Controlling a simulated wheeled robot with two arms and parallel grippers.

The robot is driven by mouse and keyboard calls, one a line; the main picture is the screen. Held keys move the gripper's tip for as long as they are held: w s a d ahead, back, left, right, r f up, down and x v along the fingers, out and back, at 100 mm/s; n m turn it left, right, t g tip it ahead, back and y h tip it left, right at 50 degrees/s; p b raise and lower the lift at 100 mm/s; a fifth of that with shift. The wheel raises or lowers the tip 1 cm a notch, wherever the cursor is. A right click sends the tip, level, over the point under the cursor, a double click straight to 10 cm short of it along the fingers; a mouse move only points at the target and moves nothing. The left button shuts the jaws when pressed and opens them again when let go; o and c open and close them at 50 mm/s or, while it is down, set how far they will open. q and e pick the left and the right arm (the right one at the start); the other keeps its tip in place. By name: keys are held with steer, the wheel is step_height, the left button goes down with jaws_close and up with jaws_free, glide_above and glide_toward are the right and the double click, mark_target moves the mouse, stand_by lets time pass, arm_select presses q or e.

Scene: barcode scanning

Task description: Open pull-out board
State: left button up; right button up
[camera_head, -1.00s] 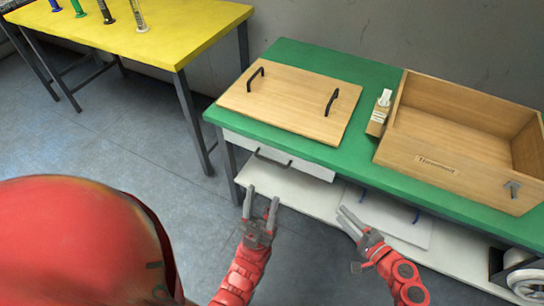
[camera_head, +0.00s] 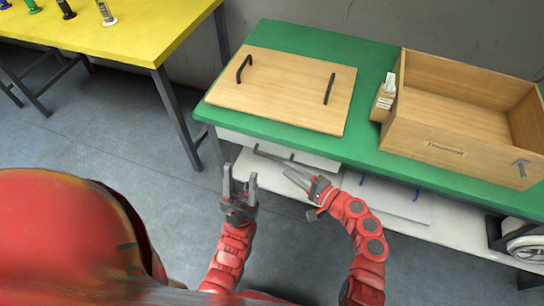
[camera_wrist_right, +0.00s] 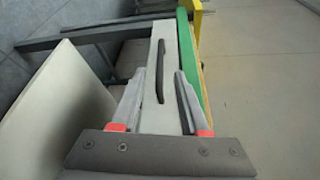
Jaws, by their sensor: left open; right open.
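The pull-out board (camera_head: 318,159) is a pale grey-white panel under the green table's front edge, with a dark bar handle (camera_head: 272,156) on its front. In the right wrist view the board's front (camera_wrist_right: 168,52) and black handle (camera_wrist_right: 160,72) lie ahead, between the fingers. My right gripper (camera_head: 291,174) is open in front of the board, close to the handle and apparently not around it. It also shows in the wrist view (camera_wrist_right: 159,72). My left gripper (camera_head: 240,181) is open and empty, left of the right one, fingers pointing toward the table.
The green table (camera_head: 290,33) carries a wooden panel (camera_head: 285,88) with two black handles, a small box with a white top (camera_head: 383,102), and an open wooden box (camera_head: 450,155). A white lower shelf (camera_head: 455,235) is beneath. A yellow table (camera_head: 140,35) stands at the left.

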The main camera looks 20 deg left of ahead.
mark_target(273, 157)
steer(key=x, duration=0.8)
steer(key=shift+d, duration=0.1)
jaws_close()
stand_by(1.1)
